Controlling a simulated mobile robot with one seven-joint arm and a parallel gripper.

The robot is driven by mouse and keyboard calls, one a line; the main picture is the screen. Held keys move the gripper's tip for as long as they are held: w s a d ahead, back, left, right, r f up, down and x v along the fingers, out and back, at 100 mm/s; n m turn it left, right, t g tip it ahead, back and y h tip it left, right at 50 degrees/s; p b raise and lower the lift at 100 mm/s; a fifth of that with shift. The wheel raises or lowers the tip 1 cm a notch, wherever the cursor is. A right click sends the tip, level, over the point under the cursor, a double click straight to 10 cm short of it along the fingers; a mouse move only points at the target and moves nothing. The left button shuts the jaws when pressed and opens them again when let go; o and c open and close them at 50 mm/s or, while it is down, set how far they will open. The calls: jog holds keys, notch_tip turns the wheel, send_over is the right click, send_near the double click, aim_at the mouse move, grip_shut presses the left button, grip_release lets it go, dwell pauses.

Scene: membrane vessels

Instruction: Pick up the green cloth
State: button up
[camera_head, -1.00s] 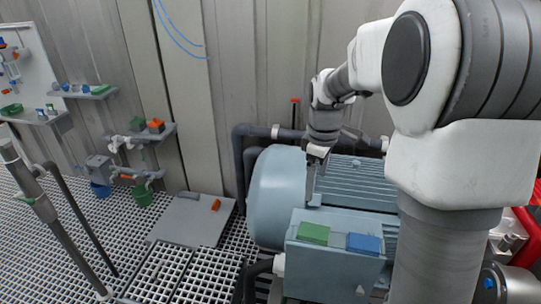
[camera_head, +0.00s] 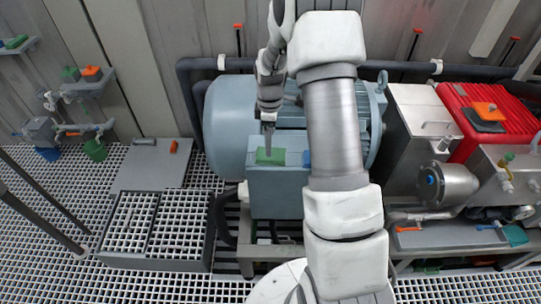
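The green cloth (camera_head: 270,156) looks like a small flat green piece. It lies on top of the blue-grey box (camera_head: 262,190) at the front of the large motor (camera_head: 228,120). A blue piece (camera_head: 306,158) lies to its right, partly hidden by my arm. My gripper (camera_head: 268,138) points down just above the green cloth, with its tip at the cloth's back edge in the picture. I cannot tell whether it touches the cloth. The fingers are too small and narrow in view to show whether they are open or shut.
Dark pipes (camera_head: 190,90) run behind and left of the motor. A grey cabinet (camera_head: 415,130), a red ribbed unit (camera_head: 480,115) and steel fittings (camera_head: 447,185) crowd the right. The grating floor (camera_head: 60,220) at left is largely clear.

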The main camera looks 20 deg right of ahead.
jog(key=shift+w+d+f+p, duration=0.1)
jog(key=shift+f+p, duration=0.05)
jog(key=shift+f, duration=1.4)
jog(key=shift+d+f+p, duration=0.1)
jog(key=shift+f+p, duration=0.05)
jog(key=shift+f, duration=1.4)
jog(key=c, duration=1.2)
jog(key=shift+c, duration=0.2)
jog(key=shift+r, duration=0.15)
notch_tip(320, 180, up, 4)
jog(key=shift+f, duration=0.1)
jog(key=s+d+r+b, duration=0.1)
jog(key=s+d+r, duration=0.2)
jog(key=d+r, duration=0.4)
jog(key=d, duration=0.4)
jog(key=shift+d, duration=0.1)
